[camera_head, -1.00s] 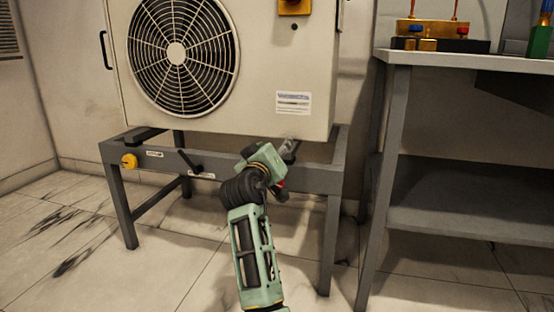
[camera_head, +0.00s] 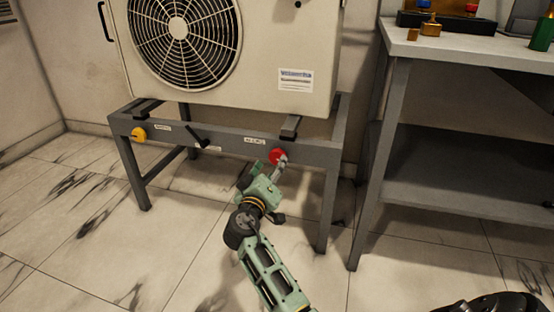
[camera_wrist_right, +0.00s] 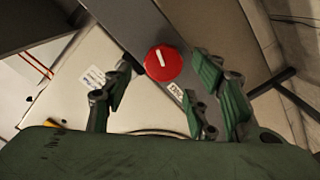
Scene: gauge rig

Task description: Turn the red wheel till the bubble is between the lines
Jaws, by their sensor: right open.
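The red wheel (camera_head: 277,156) is a round knob on the front rail of the grey stand, below the fan unit. In the right wrist view the red wheel (camera_wrist_right: 164,63) shows a white mark on its face. My right gripper (camera_head: 281,164) is open just in front of and below the wheel in the head view. In the wrist view its fingers are spread to the left and right of the wheel, which appears between them; I cannot tell whether they touch it. I see no bubble or lines in either view. My left gripper is out of view.
A yellow knob (camera_head: 138,134) and a black lever (camera_head: 200,137) are on the same rail. The fan unit (camera_head: 225,55) rests on the stand. A grey workbench (camera_head: 400,50) with brass fittings stands at right. The floor in front is open.

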